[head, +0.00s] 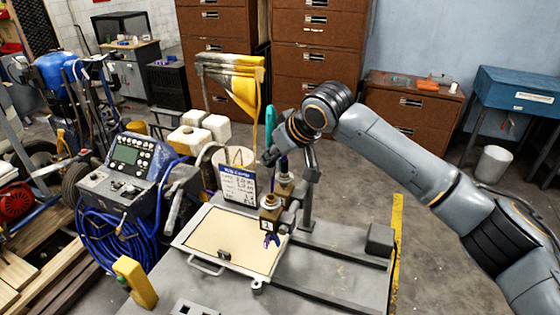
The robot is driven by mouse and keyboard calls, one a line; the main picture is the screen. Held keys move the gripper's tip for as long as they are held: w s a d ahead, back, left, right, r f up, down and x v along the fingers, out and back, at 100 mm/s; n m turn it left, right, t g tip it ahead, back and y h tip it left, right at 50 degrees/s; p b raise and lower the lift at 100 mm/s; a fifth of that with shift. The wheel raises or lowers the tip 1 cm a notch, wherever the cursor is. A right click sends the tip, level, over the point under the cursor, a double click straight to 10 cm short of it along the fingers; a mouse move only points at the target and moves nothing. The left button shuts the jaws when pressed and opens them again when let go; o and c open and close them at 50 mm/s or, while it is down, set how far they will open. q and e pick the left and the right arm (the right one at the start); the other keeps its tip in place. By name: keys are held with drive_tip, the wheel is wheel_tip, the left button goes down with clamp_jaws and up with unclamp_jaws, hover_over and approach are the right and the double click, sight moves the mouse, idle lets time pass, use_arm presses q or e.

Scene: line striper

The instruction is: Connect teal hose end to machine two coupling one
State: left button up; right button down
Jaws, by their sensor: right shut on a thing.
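My right gripper (271,153) is over the machine, above and slightly behind the brass couplings. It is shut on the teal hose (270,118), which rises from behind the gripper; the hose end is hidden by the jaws. A front brass coupling (270,201) sits on a dark block with a tag that seems to read 2. A second brass coupling (284,179) stands behind it, below the gripper and apart from it. Purple pieces show by both couplings. I cannot tell which coupling is number one. My left gripper is not in view.
A grey post (308,190) stands just right of the couplings. A blue and white sign (238,184) stands to their left, by a tan-topped tray (225,236). A control panel with coiled blue hose (110,238) is farther left. A yellow cloth (240,85) hangs behind.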

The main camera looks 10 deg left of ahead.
sight(272, 172)
wheel_tip(272, 172, down, 4)
drive_tip(key=b, duration=0.4)
drive_tip(key=shift+f, duration=0.25)
drive_tip(key=shift+f+b, duration=0.6)
drive_tip(key=shift+b, duration=0.05)
drive_tip(key=shift+p, duration=0.55)
drive_tip(key=shift+s+f, duration=0.1)
drive_tip(key=shift+f, duration=1.65)
idle(1.3)
drive_tip(key=c, duration=0.8)
unclamp_jaws()
